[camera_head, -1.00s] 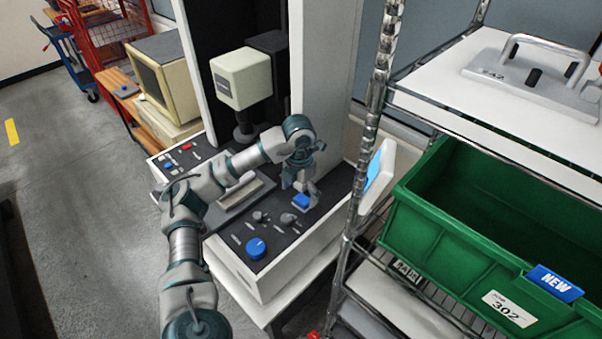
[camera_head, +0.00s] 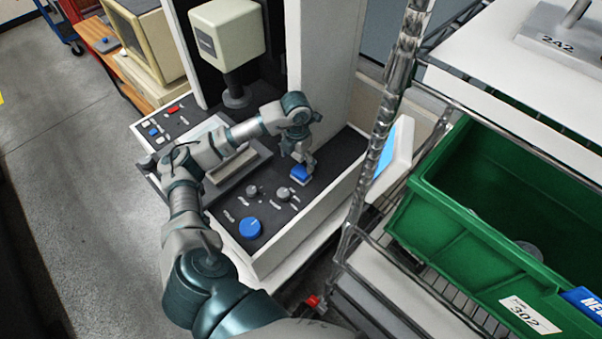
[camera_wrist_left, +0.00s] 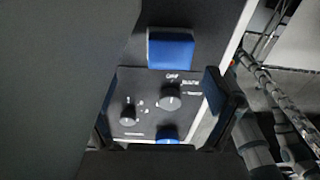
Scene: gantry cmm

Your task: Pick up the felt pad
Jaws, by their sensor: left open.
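The felt pad (camera_head: 300,173) looks like a small blue block on the dark top of the machine's control panel, near its right edge. My left gripper (camera_head: 304,160) is just above it, with its fingers pointing down and partly covering it. In the left wrist view the blue pad (camera_wrist_left: 171,50) shows whole beyond the fingers, and the left gripper (camera_wrist_left: 165,103) is open with nothing between its fingers. I cannot tell whether a fingertip touches the pad. My right gripper is not in view.
A blue knob (camera_head: 250,228) and small grey knobs (camera_head: 284,195) stand on the panel near the pad. A wire rack post (camera_head: 384,130) and a tilted screen (camera_head: 392,160) are close on the right. A green bin (camera_head: 440,235) sits on the rack. A cream machine head (camera_head: 228,40) overhangs behind.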

